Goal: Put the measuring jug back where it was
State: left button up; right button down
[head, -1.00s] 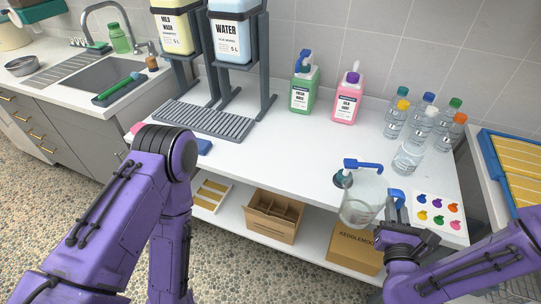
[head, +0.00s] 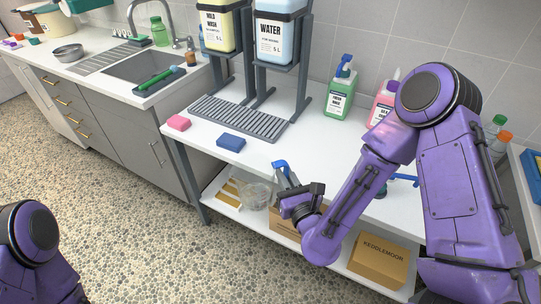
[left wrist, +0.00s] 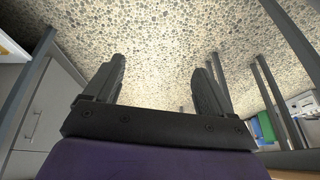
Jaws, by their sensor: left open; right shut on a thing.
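The measuring jug (head: 256,196) is clear, with a blue handle (head: 280,167). In the head view it shows below the worktop's front edge, against the lower shelf. My right gripper (head: 284,182) is shut on the jug at its handle side. I cannot tell whether the jug's base touches the shelf. My left gripper (left wrist: 166,62) is open and empty in the left wrist view, with pebbled floor beyond its fingers. It is outside the head view, where only part of my left arm shows at the lower left.
The lower shelf (head: 330,250) holds a partitioned carton (head: 284,223), a KEDDLEMOOR box (head: 380,262) and a tray with yellow items (head: 229,193). The worktop (head: 290,155) above has a blue sponge (head: 231,142), a pink sponge (head: 179,122) and a grey drip rack (head: 238,117). My right arm hides its right part.

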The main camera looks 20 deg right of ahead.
pick_arm(q)
jog(key=shift+o, duration=0.8)
jog(key=shift+s+a+r, duration=0.1)
jog(key=shift+s+r, duration=0.05)
pick_arm(e)
jog(key=d+r+m+g+h, duration=0.2)
jog(key=d+r+m+h, duration=0.45)
jog(key=d, duration=0.55)
jog(key=shift+n+h, duration=0.55)
jog(key=shift+h, duration=0.4)
jog(key=w+d+f+b, duration=0.1)
jog(key=w+d+f, duration=0.1)
jog(key=w+f, duration=0.1)
jog(key=w+d+f+b, duration=0.1)
jog(key=w+d+f, duration=0.2)
jog(key=w, duration=0.1)
jog(key=w+d+f, duration=0.2)
jog(key=w+d, duration=0.1)
jog(key=w, duration=0.1)
jog(key=shift+w+f+b, duration=0.25)
jog(key=shift+f+b, duration=0.15)
jog(key=shift+f, duration=1.55)
pick_arm(q)
notch_tip(320, 180, down, 3)
jog(key=shift+f, duration=0.1)
